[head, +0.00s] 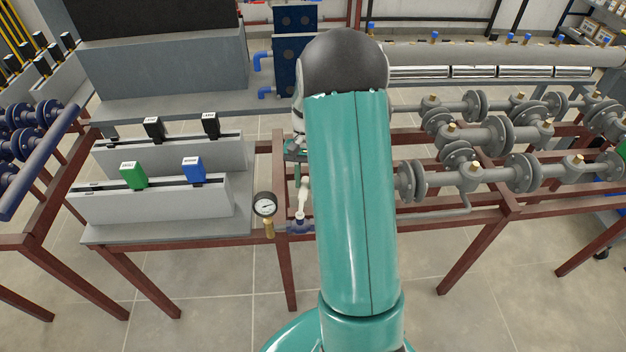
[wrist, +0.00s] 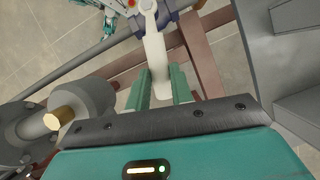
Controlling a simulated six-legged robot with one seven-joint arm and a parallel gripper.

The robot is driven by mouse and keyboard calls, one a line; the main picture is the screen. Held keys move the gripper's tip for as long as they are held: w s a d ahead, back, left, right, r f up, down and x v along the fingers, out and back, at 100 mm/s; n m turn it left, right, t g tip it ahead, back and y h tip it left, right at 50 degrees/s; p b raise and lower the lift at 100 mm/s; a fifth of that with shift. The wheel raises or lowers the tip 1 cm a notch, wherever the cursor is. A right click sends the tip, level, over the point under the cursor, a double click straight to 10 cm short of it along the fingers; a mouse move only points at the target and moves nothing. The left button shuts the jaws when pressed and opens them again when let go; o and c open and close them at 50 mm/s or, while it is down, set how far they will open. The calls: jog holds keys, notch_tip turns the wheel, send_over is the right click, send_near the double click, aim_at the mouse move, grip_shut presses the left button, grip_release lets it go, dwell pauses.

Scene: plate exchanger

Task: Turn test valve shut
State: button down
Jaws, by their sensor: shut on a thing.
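The test valve shows in the head view as a small blue body (head: 299,227) with a pale lever handle (head: 303,202) standing up from it, just right of a round gauge. In the wrist view the cream handle (wrist: 155,58) runs from the blue valve body (wrist: 178,24) at the top down between my fingers. My gripper (wrist: 161,82) has its two green fingers shut on the handle, one on each side. In the head view my gripper (head: 299,170) is at the handle's upper end, and my arm partly hides it.
The pressure gauge (head: 265,205) stands close left of the valve. Grey flanged pipes (head: 470,175) lie to the right on red-brown frames. Grey housings with green (head: 134,175), blue (head: 194,170) and black tags are at left. Open tiled floor lies in front.

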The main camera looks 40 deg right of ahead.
jog(key=shift+w+a+n+g+h, duration=0.35)
jog(key=shift+w+a+n, duration=0.45)
jog(key=shift+n, duration=0.5)
jog(key=shift+a, duration=0.1)
jog(key=c, duration=1.2)
grip_release()
jog(key=shift+s, duration=0.1)
jog(key=v, duration=1.4)
jog(key=shift+a, duration=0.1)
